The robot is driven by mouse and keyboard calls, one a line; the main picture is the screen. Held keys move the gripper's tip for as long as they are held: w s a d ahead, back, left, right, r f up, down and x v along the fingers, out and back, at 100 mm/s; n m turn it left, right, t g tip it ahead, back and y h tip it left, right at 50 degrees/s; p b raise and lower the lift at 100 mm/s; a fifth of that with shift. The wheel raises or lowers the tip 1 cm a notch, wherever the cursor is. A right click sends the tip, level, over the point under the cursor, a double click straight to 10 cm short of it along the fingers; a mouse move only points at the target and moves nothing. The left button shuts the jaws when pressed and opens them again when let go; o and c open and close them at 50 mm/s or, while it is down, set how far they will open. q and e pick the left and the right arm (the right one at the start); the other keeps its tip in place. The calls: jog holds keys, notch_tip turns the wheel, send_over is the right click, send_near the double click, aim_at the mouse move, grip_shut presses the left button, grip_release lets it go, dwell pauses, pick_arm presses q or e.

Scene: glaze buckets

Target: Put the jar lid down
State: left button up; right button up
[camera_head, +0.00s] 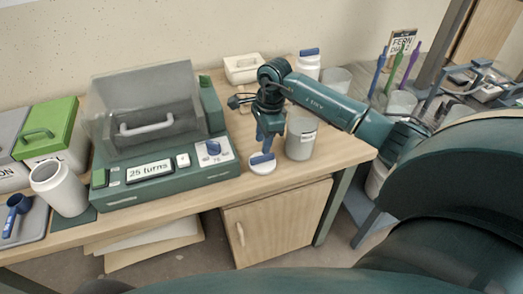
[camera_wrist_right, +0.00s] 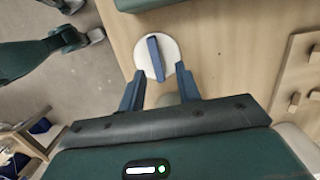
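The jar lid (camera_head: 262,165), a white disc with a blue bar handle, appears to lie flat on the wooden table near its front edge. It also shows in the right wrist view (camera_wrist_right: 171,50). My right gripper (camera_head: 265,148) points down just above the lid. In the right wrist view its two blue fingers (camera_wrist_right: 160,88) are spread wide, with the handle ahead between them and clear of both. An open white jar (camera_head: 62,192) stands at the table's left. My left gripper is not seen.
A green machine (camera_head: 165,172) with a clear cover stands just left of the lid. A grey bucket (camera_head: 301,143) stands close on the right. A white box (camera_head: 242,68) and a blue-capped jar (camera_head: 307,68) are behind. Bare tabletop (camera_head: 345,148) lies to the right.

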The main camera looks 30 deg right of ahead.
notch_tip(320, 180, up, 7)
jog(key=s+a+f+y, duration=0.2)
jog(key=a+y, duration=0.1)
jog(key=a, duration=0.4)
jog(key=s+a+f+y, duration=0.2)
jog(key=a+y, duration=0.2)
jog(key=a, duration=0.3)
jog(key=s+a+r+m+t+y, duration=0.2)
jog(key=a+r+m+t+y, duration=0.1)
jog(key=a+m+y, duration=0.3)
jog(key=s+a+r+m+t+y, duration=0.2)
jog(key=s+a+m+t+y, duration=0.15)
jog(key=a+m, duration=0.35)
jog(key=d+f+m+t+h, duration=0.3)
jog(key=d+m+t+h, duration=0.15)
jog(key=m, duration=0.85)
jog(key=d+f+m+t+h, duration=0.3)
jog(key=f+m+t+h, duration=0.15)
jog(key=m, duration=0.75)
pick_arm(q)
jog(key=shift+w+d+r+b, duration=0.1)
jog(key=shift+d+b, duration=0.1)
jog(key=shift+b, duration=0.1)
pick_arm(e)
jog(key=s+d+f+m+g+h, duration=0.1)
jog(key=s+f+m+g+h, duration=0.4)
jog(key=s+f+m, duration=0.4)
jog(key=shift+s+d+f+m, duration=0.15)
jog(key=shift+d+f+m, duration=0.15)
jog(key=shift+m, duration=0.2)
